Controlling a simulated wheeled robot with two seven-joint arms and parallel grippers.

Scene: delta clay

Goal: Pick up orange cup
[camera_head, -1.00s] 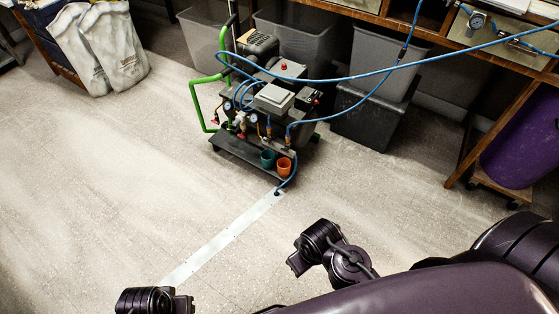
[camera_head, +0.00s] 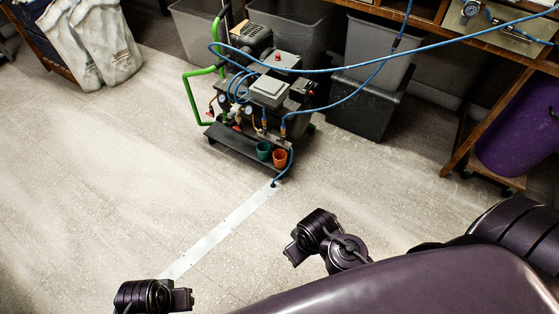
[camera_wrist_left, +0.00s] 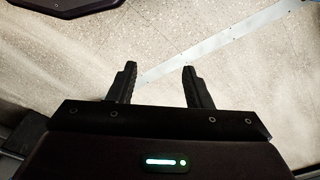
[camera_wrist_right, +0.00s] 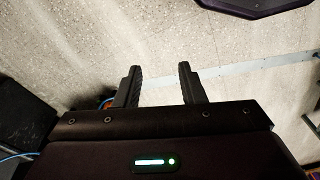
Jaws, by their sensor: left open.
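The orange cup (camera_head: 280,158) stands on the front edge of the dark cart (camera_head: 240,150), just right of a teal cup (camera_head: 264,150). My left gripper (camera_wrist_left: 158,80) is open and empty above the bare floor in the left wrist view. My right gripper (camera_wrist_right: 158,82) is open with nothing between its fingers in the right wrist view. A small orange patch shows beside its left finger, too hidden to identify. In the head view only parts of my arms show at the bottom, well short of the cart.
Blue hoses (camera_head: 350,67) run from the cart toward the bench at the right, one passing close beside the orange cup. A green rail (camera_head: 188,100) rises at the cart's left. Grey bins (camera_head: 375,58) stand behind. A pale floor strip (camera_head: 225,228) crosses open floor.

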